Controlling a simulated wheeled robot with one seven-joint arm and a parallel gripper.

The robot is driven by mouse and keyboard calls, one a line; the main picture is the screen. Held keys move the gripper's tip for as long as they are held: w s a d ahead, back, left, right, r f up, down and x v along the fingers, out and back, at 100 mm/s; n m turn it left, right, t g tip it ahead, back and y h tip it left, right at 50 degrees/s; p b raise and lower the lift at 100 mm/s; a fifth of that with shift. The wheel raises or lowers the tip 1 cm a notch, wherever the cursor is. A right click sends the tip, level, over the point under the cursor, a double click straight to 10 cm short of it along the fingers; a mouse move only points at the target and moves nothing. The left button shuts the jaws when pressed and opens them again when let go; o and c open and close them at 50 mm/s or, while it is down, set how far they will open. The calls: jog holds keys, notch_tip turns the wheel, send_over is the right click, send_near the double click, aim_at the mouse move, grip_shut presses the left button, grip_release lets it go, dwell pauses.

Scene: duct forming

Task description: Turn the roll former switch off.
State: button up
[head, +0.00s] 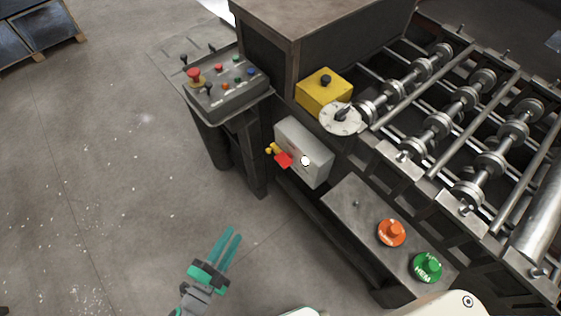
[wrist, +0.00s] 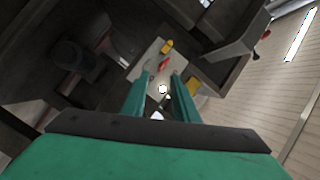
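A grey switch box (head: 312,160) is mounted on the side of the roll former (head: 270,45). A red lever (head: 283,159) with a yellow part (head: 270,149) sticks out from its left side. In the wrist view the grey box (wrist: 150,57), red lever (wrist: 164,63) and yellow part (wrist: 168,46) show beyond the fingers. My gripper (head: 233,234) has teal fingers and is over the floor, below and left of the box in the head view, apart from it. In the wrist view my gripper (wrist: 162,83) is open, with nothing between its fingers.
A control panel (head: 228,90) with a red stop button stands above left of the box. Orange (head: 391,232) and green (head: 427,266) buttons sit lower right.

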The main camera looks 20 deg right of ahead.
jog(key=w+d+m+g+h, duration=0.3)
jog(key=w+d+m, duration=0.3)
jog(key=w, duration=0.4)
jog(key=m+g+h, duration=0.2)
jog(key=m+g, duration=0.1)
jog(key=m, duration=0.2)
send_near(281, 161)
jog(key=x, duration=1)
jog(key=shift+f, duration=0.35)
grip_shut()
